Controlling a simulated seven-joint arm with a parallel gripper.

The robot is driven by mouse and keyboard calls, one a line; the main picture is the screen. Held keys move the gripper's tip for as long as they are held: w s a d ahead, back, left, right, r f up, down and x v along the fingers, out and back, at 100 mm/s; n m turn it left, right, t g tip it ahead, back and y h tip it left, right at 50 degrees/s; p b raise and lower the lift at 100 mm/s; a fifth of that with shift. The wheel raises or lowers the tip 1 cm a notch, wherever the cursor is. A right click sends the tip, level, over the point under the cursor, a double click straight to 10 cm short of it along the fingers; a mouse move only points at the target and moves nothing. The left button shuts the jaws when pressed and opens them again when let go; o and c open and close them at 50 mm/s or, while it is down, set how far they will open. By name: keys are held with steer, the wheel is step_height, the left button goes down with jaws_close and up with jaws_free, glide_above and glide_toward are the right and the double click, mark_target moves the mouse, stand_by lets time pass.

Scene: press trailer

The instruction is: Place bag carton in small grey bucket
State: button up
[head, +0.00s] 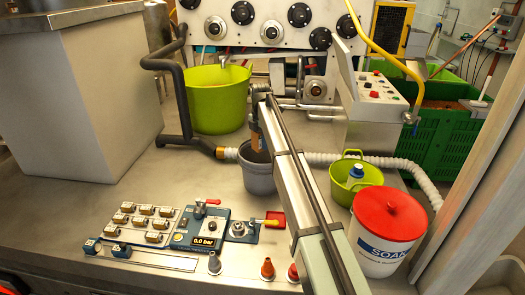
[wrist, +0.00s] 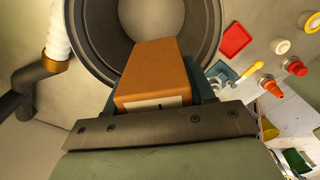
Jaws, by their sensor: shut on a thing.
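The bag carton, a brown box with a white label, shows in the wrist view (wrist: 155,75) between the fingers of my gripper (wrist: 160,95). In the head view the carton (head: 256,138) is partly hidden by my arm and sits at the mouth of the small grey bucket (head: 261,180). My gripper (head: 259,115) is shut on the carton. In the wrist view the bucket's dark rim (wrist: 83,50) is around and beyond the carton's far end. I cannot tell how deep the carton reaches or whether it touches the bucket.
A large lime bucket (head: 217,100) stands behind at left. A small green bucket (head: 342,180) and a white SOAK tub with red lid (head: 385,240) stand at right. A ribbed hose (head: 325,158) runs behind the grey bucket. A valve panel (head: 205,228) lies in front.

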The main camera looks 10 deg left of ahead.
mark_target(262, 181)
steer(key=f, duration=2)
steer(key=shift+d+f, duration=0.2)
steer(key=shift+f, duration=0.2)
steer(key=shift+f, duration=0.1)
steer(key=o, duration=0.9)
steer(key=shift+c, duration=0.2)
step_height(262, 181, up, 12)
